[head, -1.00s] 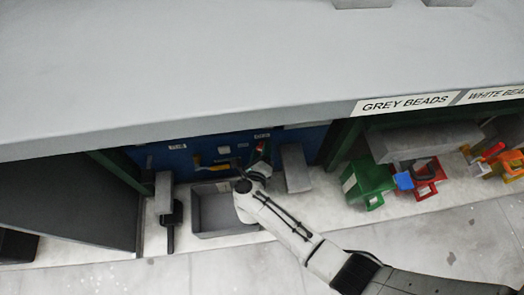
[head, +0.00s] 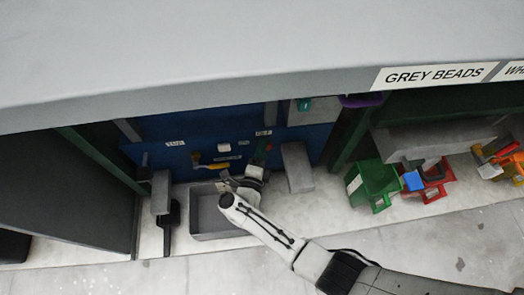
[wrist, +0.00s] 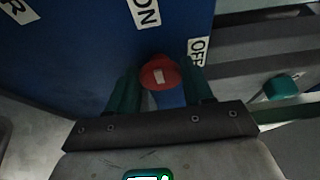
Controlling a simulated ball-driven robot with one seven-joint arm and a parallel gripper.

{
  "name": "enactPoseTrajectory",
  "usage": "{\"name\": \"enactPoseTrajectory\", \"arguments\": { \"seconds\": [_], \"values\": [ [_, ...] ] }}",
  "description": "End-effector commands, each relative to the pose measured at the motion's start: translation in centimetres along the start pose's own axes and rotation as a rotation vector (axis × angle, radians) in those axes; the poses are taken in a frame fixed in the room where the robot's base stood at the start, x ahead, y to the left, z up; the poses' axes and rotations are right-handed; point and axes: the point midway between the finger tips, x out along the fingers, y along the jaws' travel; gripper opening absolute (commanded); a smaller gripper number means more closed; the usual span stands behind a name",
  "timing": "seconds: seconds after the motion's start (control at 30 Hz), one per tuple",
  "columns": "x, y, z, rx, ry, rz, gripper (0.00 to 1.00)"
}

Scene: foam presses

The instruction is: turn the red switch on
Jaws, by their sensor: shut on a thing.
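The red switch (wrist: 160,73) is a round red knob with a small white mark, on a dark blue panel (wrist: 80,45). In the wrist view it sits between the two green fingers of my gripper (wrist: 160,88), which is shut on it. The ON label (wrist: 145,12) is above the knob and the OFF label (wrist: 197,51) is to its upper right. In the head view my gripper (head: 262,154) is at the right part of the blue panel. The switch is mostly hidden there by the fingers.
A yellow-orange handle (head: 211,167) and a white block (head: 224,147) are on the panel to the left. A grey bin (head: 205,218) is below my arm. A grey block (head: 297,167) stands close on the right, with a green container (head: 373,181) further right.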

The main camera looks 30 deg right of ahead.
Motion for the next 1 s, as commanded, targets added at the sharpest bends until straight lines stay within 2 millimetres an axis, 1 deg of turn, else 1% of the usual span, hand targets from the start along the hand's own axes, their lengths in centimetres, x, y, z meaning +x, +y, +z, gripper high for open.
{"name": "enactPoseTrajectory", "arguments": {
  "seconds": [0.53,0.57,0.6,0.8,1.0],
  "values": [
    [-0.05,0.14,-0.03,-0.024,-0.001,-0.007,0.20],
    [-0.05,0.14,-0.03,-0.024,-0.001,-0.007,0.53],
    [-0.05,0.14,-0.03,-0.024,-0.001,-0.007,0.56],
    [-0.03,0.09,-0.02,-0.022,-0.001,-0.007,0.74],
    [-0.03,0.06,0.00,-0.022,-0.001,-0.008,0.74]
  ]
}}
